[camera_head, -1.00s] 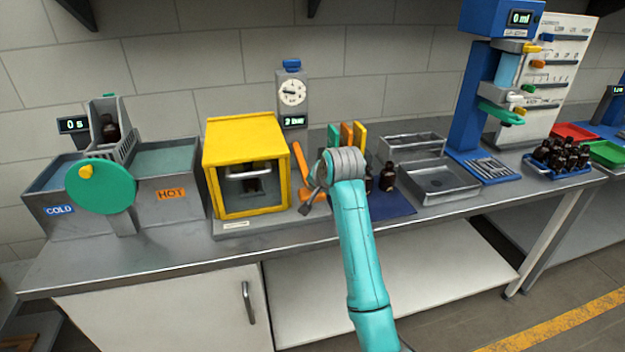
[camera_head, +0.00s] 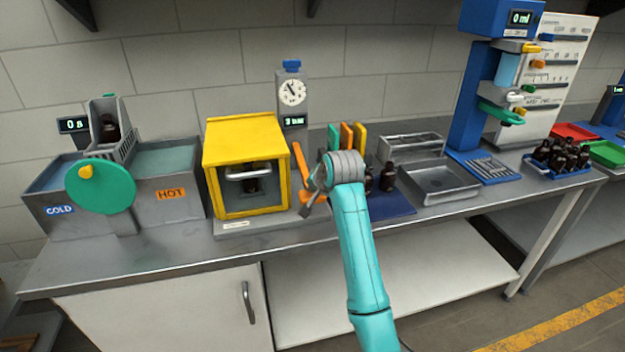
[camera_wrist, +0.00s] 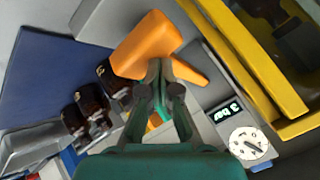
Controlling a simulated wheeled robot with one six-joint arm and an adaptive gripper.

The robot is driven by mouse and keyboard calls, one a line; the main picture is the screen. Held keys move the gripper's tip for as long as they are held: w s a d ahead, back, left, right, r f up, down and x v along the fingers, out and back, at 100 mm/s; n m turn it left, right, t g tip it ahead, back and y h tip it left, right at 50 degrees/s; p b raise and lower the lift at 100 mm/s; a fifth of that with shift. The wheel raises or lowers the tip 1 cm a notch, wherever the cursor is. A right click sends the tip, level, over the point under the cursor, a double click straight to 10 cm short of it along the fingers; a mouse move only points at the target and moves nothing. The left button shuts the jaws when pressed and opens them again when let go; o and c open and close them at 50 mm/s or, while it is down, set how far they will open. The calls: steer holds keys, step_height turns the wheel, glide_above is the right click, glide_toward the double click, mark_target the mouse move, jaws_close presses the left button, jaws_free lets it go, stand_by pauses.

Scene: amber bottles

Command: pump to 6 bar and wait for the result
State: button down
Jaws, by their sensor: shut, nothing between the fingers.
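The yellow pressure chamber (camera_head: 246,130) stands on the bench with a dark bottle (camera_head: 252,185) behind its front bar. Beside it are a round dial gauge (camera_head: 292,92) and a display (camera_head: 294,121) reading 3 bar. The display (camera_wrist: 227,111) and dial (camera_wrist: 249,143) also show in the wrist view. An orange pump handle (camera_head: 300,162) stands right of the chamber. In the wrist view its wide orange end (camera_wrist: 146,42) is at my fingertips. My gripper (camera_wrist: 162,68) is shut and empty, against or very close to the handle; exact contact is unclear. My arm partly hides this area in the head view.
Dark bottles (camera_head: 388,177) stand on a blue mat (camera_head: 392,205) to the right. Metal trays (camera_head: 438,180) lie beyond. Cold and hot tanks with a green wheel (camera_head: 100,187) stand at left. A blue dispenser (camera_head: 470,105) and a bottle rack (camera_head: 560,172) are at right.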

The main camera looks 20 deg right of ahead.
stand_by(0.3)
steer(key=shift+r, duration=3.1)
step_height(320, 180, up, 5)
